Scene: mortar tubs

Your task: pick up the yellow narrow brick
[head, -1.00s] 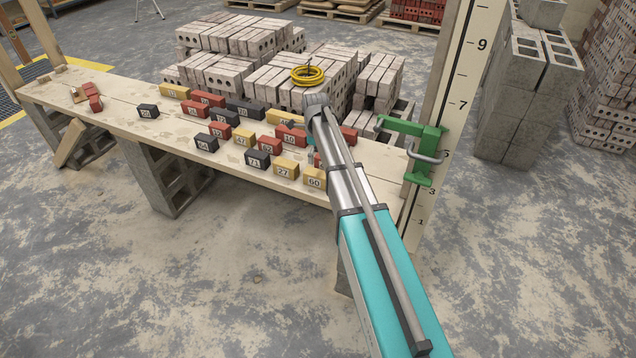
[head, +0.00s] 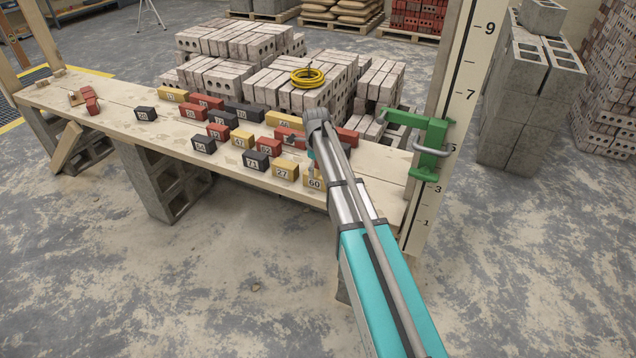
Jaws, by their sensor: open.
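Several yellow bricks lie on the plank bench. The yellow brick marked 60 (head: 315,183) is at the front right. The yellow brick marked 27 (head: 284,172) lies just left of it. Other yellow bricks are the one marked 47 (head: 241,140), a longer one (head: 283,119) at the back and one (head: 173,95) at the back left. I cannot tell for sure which one is the narrow one. My gripper (head: 313,171) is open, small in view and partly hidden by my wrist. It points down close over brick 60; whether it touches is unclear.
Red and dark grey bricks stand close around, such as the dark one marked 71 (head: 256,161). A green clamp (head: 428,145) holds a marked upright post (head: 462,95) right of my arm. A yellow coil (head: 307,78) lies on brick stacks behind. The bench's left part is mostly clear.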

